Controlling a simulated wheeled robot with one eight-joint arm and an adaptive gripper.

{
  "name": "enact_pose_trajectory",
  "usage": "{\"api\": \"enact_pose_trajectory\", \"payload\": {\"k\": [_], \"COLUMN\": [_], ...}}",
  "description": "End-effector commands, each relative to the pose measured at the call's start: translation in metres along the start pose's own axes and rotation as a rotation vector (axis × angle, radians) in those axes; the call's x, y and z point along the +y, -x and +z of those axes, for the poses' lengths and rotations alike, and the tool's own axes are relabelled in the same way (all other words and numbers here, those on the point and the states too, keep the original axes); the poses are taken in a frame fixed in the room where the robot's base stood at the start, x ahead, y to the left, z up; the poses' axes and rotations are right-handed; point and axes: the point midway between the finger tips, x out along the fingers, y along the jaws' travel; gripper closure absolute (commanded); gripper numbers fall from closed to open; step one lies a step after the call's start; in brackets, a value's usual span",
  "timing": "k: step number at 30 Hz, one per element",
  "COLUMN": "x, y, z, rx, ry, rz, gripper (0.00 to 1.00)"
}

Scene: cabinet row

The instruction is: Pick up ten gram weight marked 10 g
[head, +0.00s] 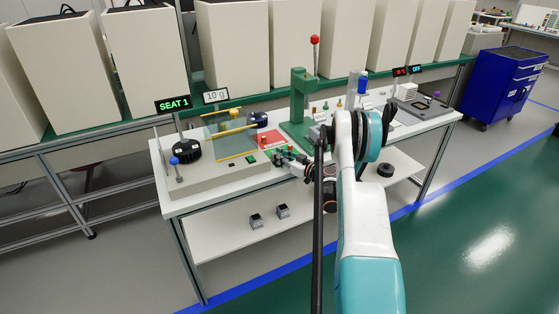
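A small sign reading "10 g" (214,96) stands at the back left of the white bench. Several small brass-coloured pieces (339,104) stand at the back of the bench, right of the green press. They may be weights, but their markings are too small to read, so I cannot tell which one is marked 10 g. My gripper (284,156) is low over the bench's front edge, in front of the red plate and right of the grey base. Its fingers are small and blend with green parts there, so its opening and any contents are unclear.
A grey base (220,180) with a yellow-edged clear panel (230,139) and a "SEAT 1" display (173,104) fills the bench's left. A tall green press (298,105) stands behind my gripper. Two small blocks (283,210) (256,220) sit on the lower shelf (230,235).

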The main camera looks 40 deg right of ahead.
Motion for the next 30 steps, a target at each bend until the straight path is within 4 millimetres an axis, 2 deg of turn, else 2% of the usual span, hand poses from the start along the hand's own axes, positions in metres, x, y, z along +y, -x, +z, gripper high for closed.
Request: {"api": "enact_pose_trajectory", "payload": {"k": [2,12,17,23,30], "x": [0.000,0.000,0.000,0.000,0.000], "y": [0.000,0.000,0.001,0.002,0.005], "z": [0.000,0.000,-0.007,-0.033,-0.093], "rx": [0.000,0.000,0.000,0.000,0.000], "ry": [0.000,0.000,0.000,0.000,0.000], "rz": [0.000,0.000,0.000,0.000,0.000], "gripper": [0.99,0.99,0.99,0.99,0.99]}}
